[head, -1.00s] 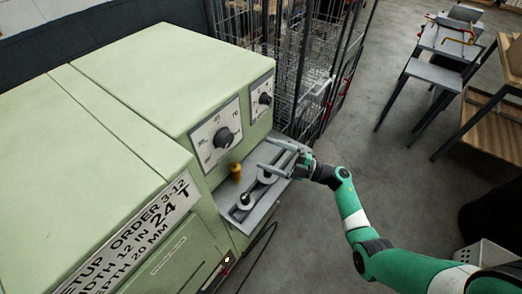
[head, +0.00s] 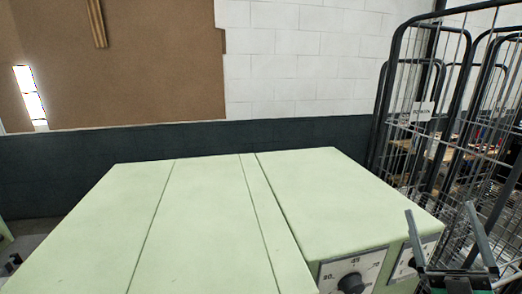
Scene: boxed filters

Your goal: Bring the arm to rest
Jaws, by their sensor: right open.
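My right gripper (head: 439,212) is at the bottom right of the head view, with its two dark fingers pointing up and spread apart. It is open, and nothing shows between the fingers. Its green body is cut off by the lower edge. The pale green machine (head: 200,215) fills the lower middle. The gripper appears in front of the machine's right corner and the cage; whether it touches either cannot be told. My left gripper is out of view.
Two dial plates with a black knob (head: 351,284) show on the machine's front, partly cut off. A wire roll cage (head: 400,120) stands at right. A white block wall (head: 300,60) with a brown board (head: 120,70) is behind.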

